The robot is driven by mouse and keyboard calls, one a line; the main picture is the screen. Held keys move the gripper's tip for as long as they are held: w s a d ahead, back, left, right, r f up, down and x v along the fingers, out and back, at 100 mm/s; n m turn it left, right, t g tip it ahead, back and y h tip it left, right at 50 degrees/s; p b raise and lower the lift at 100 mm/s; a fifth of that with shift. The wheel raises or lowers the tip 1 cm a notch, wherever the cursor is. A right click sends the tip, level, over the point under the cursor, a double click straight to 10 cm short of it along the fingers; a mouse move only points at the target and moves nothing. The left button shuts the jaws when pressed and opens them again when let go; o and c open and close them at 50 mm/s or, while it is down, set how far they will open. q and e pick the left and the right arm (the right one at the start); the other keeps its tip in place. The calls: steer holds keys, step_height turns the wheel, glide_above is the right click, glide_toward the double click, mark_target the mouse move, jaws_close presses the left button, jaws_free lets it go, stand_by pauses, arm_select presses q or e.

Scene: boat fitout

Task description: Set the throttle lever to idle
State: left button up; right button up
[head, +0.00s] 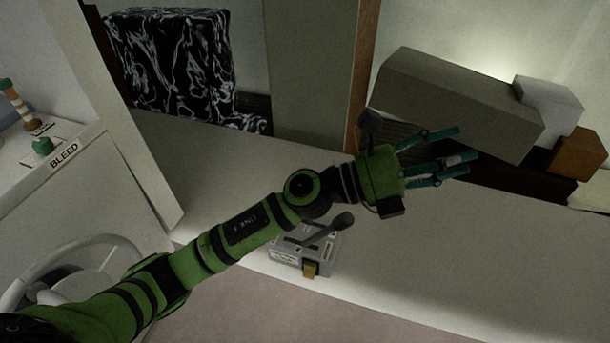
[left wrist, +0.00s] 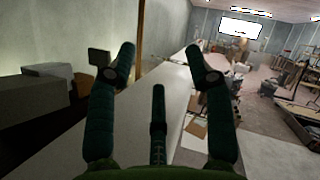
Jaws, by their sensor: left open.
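The throttle lever (head: 328,231) is a dark arm with a round knob, tilted up and to the right out of a grey throttle box (head: 287,258) with white labels and a small orange tab. The box stands on the white counter, partly behind my left forearm in the head view. My left gripper (head: 455,151) is beyond the lever to the upper right, apart from it, with its teal fingers spread and empty. The left wrist view shows the same open fingers (left wrist: 158,70) with nothing between them; I cannot make out the lever there. My right gripper is not in view.
A long grey box (head: 455,100) lies at the back right near the fingers. The white counter (head: 480,240) is clear at right.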

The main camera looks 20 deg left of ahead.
arm_select(q)
step_height(320, 180, down, 11)
steer(key=a+m+g+y, duration=0.2)
steer(key=m+g+y, duration=0.65)
steer(key=m, duration=0.55)
steer(key=w+a+y, duration=0.2)
steer(key=a+y, duration=0.2)
steer(key=a, duration=0.3)
steer(key=w+a+f+m+t+y, duration=0.1)
steer(key=w+a+y, duration=0.2)
steer(key=a, duration=0.4)
steer(key=w+a+m+t+y, duration=0.1)
steer(key=w+a+y, duration=0.1)
steer(key=a+y, duration=0.3)
steer(key=shift+w+a+f, duration=0.1)
steer(key=shift+a+f, duration=0.1)
steer(key=shift+a, duration=0.6)
steer(key=shift+w+a+f, duration=0.1)
steer(key=shift+a+f, duration=0.05)
steer(key=shift+a, duration=0.65)
step_height(320, 180, down, 6)
steer(key=p, duration=0.2)
steer(key=shift+w+d+r+p, duration=0.1)
steer(key=shift+w+r+p, duration=0.1)
steer(key=shift+p, duration=0.1)
steer(key=shift+f, duration=0.55)
steer(key=shift+d+f, duration=0.1)
jaws_close()
